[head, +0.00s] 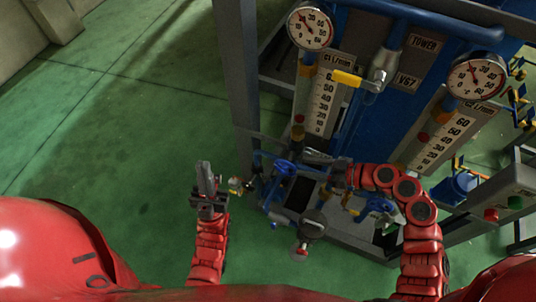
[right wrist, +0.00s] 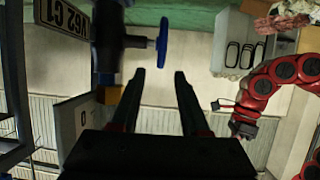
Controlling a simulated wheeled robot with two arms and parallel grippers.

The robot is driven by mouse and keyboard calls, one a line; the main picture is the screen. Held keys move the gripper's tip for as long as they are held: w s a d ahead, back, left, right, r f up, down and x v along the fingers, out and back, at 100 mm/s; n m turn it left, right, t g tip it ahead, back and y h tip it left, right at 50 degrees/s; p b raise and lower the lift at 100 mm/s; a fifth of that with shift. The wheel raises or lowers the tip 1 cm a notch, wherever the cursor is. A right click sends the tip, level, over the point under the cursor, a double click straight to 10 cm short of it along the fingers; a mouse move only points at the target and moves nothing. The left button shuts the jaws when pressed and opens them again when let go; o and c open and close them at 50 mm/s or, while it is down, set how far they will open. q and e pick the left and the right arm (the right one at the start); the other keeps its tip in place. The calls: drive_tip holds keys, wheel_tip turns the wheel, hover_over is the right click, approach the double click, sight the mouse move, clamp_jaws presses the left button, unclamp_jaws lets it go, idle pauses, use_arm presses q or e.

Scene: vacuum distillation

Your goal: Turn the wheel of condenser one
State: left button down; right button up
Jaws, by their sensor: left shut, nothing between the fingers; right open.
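A blue handwheel (head: 285,168) sits on the front left of the rig in the head view. In the right wrist view a blue wheel (right wrist: 162,42) shows edge-on on a dark valve body (right wrist: 112,42), beside a plate reading V62 C1 (right wrist: 62,15). My right gripper (head: 310,157) is open just right of the handwheel. Its fingertips (right wrist: 160,76) point toward the wheel, with nothing between them and a visible gap to it. My left gripper (head: 206,172) is shut and empty, left of the rig over the floor.
A second blue wheel (head: 379,205) sits under my right arm. A round dark knob (head: 313,224) stands at the front. Two gauges (head: 310,26) and a yellow-handled valve (head: 348,78) are above. A grey post (head: 237,80) rises at left. The green floor (head: 100,130) is clear.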

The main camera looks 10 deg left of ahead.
sight(277, 160)
drive_tip(key=p+x, duration=0.1)
drive_tip(key=x, duration=0.3)
drive_tip(key=p+x, duration=0.2)
drive_tip(key=x, duration=0.3)
drive_tip(key=shift+w+a+r, duration=0.1)
drive_tip(key=shift+a+r, duration=0.05)
drive_tip(key=shift+a, duration=0.15)
drive_tip(key=shift+w+a+f+p, duration=0.1)
drive_tip(key=shift+a+f+p, duration=0.2)
drive_tip(key=shift+a+f, duration=0.2)
clamp_jaws()
